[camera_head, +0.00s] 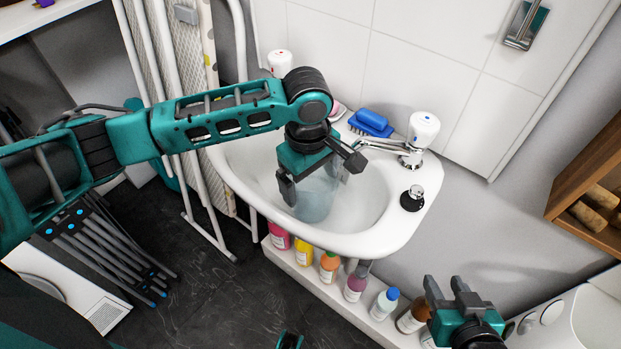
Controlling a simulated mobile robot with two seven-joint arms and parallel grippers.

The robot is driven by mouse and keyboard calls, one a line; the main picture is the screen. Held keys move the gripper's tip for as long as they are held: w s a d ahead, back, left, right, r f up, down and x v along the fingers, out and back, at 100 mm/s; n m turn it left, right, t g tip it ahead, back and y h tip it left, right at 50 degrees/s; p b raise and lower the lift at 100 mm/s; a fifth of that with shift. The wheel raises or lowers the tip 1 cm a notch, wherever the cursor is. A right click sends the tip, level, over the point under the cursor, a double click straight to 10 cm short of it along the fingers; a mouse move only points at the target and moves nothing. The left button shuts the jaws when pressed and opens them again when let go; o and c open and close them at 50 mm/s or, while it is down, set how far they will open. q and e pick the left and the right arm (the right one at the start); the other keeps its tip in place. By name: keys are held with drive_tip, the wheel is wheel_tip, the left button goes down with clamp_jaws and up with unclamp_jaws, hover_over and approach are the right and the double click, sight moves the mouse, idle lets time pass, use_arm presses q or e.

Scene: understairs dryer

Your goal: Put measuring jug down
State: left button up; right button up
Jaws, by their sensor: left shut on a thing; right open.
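The measuring jug (316,197) is a see-through, bluish vessel inside the white sink basin (372,198). My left gripper (318,180) reaches in from above and is shut on the jug. The gripper hides the jug's upper part, and I cannot tell whether its base touches the basin floor. My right gripper (447,292) is open and empty at the lower right, in front of and below the sink.
A tap (412,140) and a blue brush (371,122) are on the sink's back rim, with a black plug (412,199) at right. Several bottles (330,265) stand on a white ledge below. A wooden shelf (590,190) is at right.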

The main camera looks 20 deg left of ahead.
drive_tip(key=shift+r, duration=0.4)
use_arm(q)
drive_tip(key=o, duration=0.7)
wheel_tip(320, 180, up, 12)
drive_tip(key=p, duration=0.3)
drive_tip(key=shift+s+r+p, duration=0.15)
drive_tip(key=shift+p, duration=0.2)
use_arm(e)
drive_tip(key=shift+s+d+r+h, duration=0.2)
drive_tip(key=shift+s+d+h, duration=0.1)
drive_tip(key=shift+s+d, duration=0.4)
drive_tip(key=shift+w+d+r, duration=0.1)
drive_tip(key=shift+w+r, duration=0.05)
drive_tip(key=shift+w, duration=0.1)
